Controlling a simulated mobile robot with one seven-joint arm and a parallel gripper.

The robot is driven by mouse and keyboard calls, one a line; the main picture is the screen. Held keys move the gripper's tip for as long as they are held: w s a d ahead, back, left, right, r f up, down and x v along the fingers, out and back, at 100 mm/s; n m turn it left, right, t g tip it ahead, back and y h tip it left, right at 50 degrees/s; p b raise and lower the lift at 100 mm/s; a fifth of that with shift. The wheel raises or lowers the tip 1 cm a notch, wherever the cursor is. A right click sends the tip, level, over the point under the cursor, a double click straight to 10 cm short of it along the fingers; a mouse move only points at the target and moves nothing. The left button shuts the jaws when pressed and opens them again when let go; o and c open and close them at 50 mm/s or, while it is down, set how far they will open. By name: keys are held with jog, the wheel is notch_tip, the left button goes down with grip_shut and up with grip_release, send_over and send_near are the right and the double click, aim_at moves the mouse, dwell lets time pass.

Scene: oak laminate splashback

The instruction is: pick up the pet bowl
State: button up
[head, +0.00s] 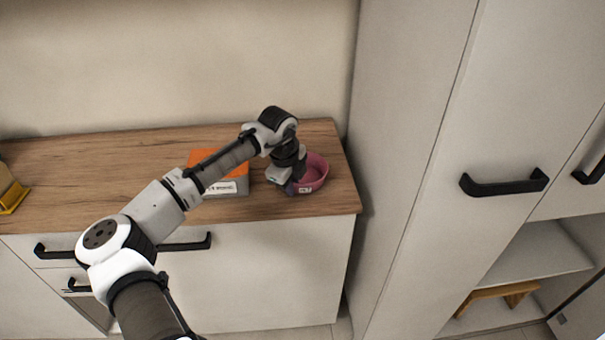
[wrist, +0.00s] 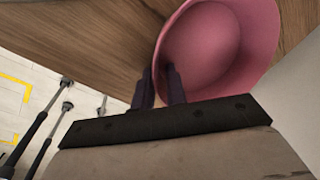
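The pet bowl (head: 316,172) is pink and round with a small white label on its front. It is at the right end of the wooden counter; I cannot tell whether it touches the wood. My gripper (head: 289,187) points down at the bowl's left side. In the wrist view, the bowl (wrist: 215,50) fills the upper middle, with its hollow visible. My gripper (wrist: 160,88) has its dark fingers close together with the bowl's left wall between them, one finger outside and one inside. It looks shut on the wall. The fingertips' contact is partly hidden.
An orange box (head: 235,165) with a white label lies left of the bowl, partly behind my arm. A tall cabinet (head: 405,150) rises close to the right. The wooden counter (head: 100,165) is mostly clear to the left, with a yellow-edged object (head: 12,197) at its far end.

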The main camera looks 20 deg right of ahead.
grip_shut()
